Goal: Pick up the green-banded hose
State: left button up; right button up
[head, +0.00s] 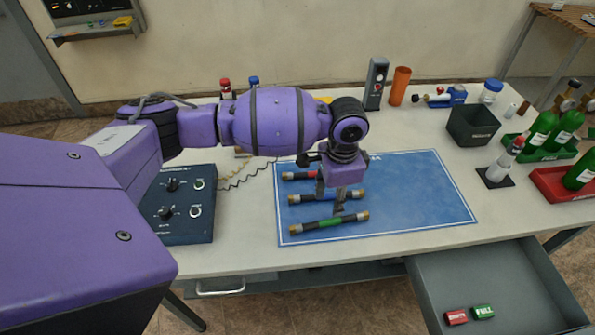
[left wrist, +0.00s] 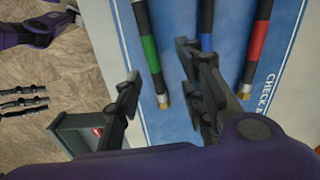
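The green-banded hose (head: 329,222) is a short dark tube with brass ends and a green middle. It lies on the blue mat (head: 420,195), nearest the mat's front edge. My left gripper (head: 340,208) points down just above it and partly overlaps the blue-banded hose behind. In the left wrist view my left gripper (left wrist: 158,75) is open, and the green-banded hose (left wrist: 149,50) shows between its spread fingers. Whether they touch the hose I cannot tell. The blue-banded hose (left wrist: 206,25) is partly hidden by one finger. My right gripper is not in view.
A red-banded hose (left wrist: 257,40) lies behind the blue one. A control box (head: 185,212) stands left of the mat. An open drawer (head: 500,300) with two small tags juts out at front right. The mat's right half is clear.

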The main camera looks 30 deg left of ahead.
aim_at(331, 220)
pick_arm(q)
jog(key=f, duration=0.1)
jog(key=s+f, duration=0.1)
jog(key=f, duration=0.1)
jog(key=shift+s+d, duration=0.1)
notch_tip(331, 220, down, 4)
jog(key=shift+r, duration=0.25)
jog(key=shift+f, duration=0.1)
grip_shut()
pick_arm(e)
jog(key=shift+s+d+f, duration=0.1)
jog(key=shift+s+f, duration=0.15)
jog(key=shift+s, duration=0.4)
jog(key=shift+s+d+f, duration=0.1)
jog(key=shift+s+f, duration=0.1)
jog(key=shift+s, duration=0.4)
